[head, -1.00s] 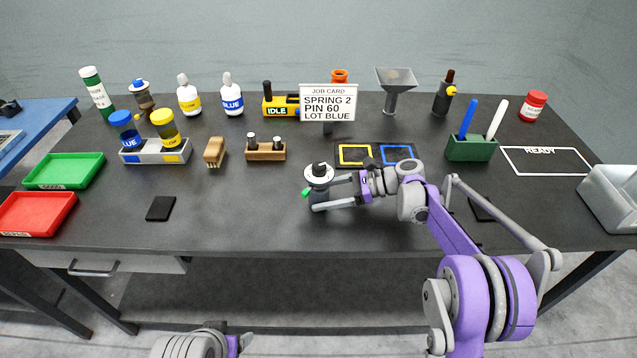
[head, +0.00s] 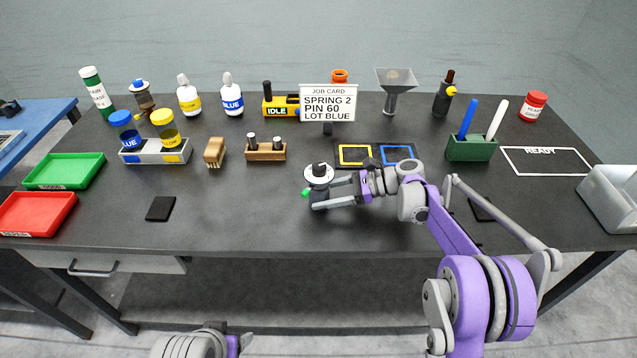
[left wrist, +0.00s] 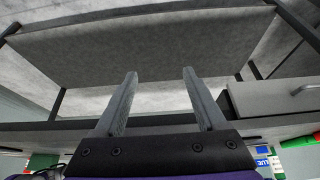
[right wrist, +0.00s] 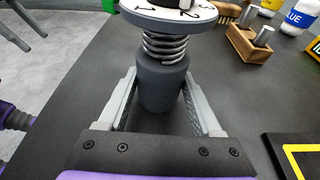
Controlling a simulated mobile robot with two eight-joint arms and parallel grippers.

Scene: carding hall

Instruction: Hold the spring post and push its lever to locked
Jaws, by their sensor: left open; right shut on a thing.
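The spring post (head: 319,172) stands upright near the table's middle: a dark round base, a coil spring and a white marked dial with a dark knob on top. A green tip, perhaps the lever's end, shows at the dial's left side. In the right wrist view the dark base (right wrist: 160,85) stands between the fingers of my right gripper (right wrist: 163,100), which is shut on it below the spring. The dial's top is cut off there. My left gripper (left wrist: 160,80) is open and empty, in front of and below the table edge.
A job card sign (head: 327,103) stands behind the post. A wooden block with pins (head: 265,152) is behind left, and yellow and blue framed pads (head: 355,163) are behind right. A dark pad (head: 160,208) lies to the left. The table in front of the post is clear.

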